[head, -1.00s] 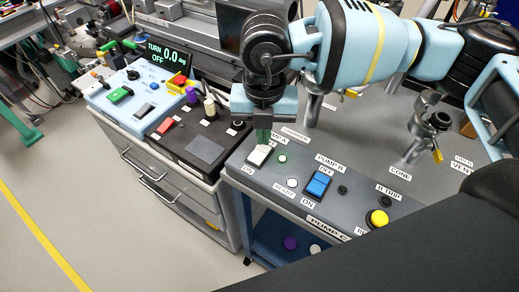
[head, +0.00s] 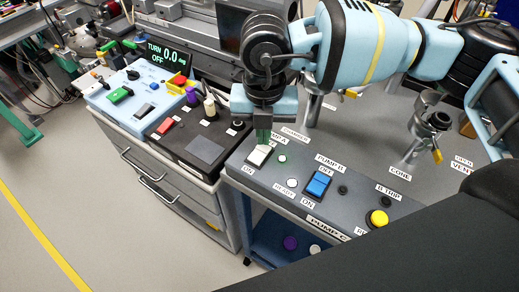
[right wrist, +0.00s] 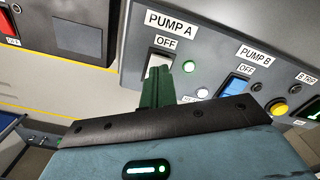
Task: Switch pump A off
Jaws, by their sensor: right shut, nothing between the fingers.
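The pump A switch (head: 258,156) is a white rocker on the sloping grey panel (head: 236,165). In the right wrist view the rocker (right wrist: 157,62) sits just below the labels PUMP A and OFF. My right gripper (head: 263,137) is shut and empty, pointing down at the switch. Its green fingers (right wrist: 156,84) overlap the lower part of the rocker in the right wrist view and hide its ON end there. In the head view the fingertips are at the rocker's far end; I cannot tell whether they touch. My left gripper is not in view.
Right of it are a small green lamp (head: 282,158), a white READY lamp (head: 292,183), the blue pump B rocker (head: 319,184) and a yellow button (head: 377,218). A black control box (head: 205,148) stands left of the panel. Valve fittings (head: 430,125) rise behind it.

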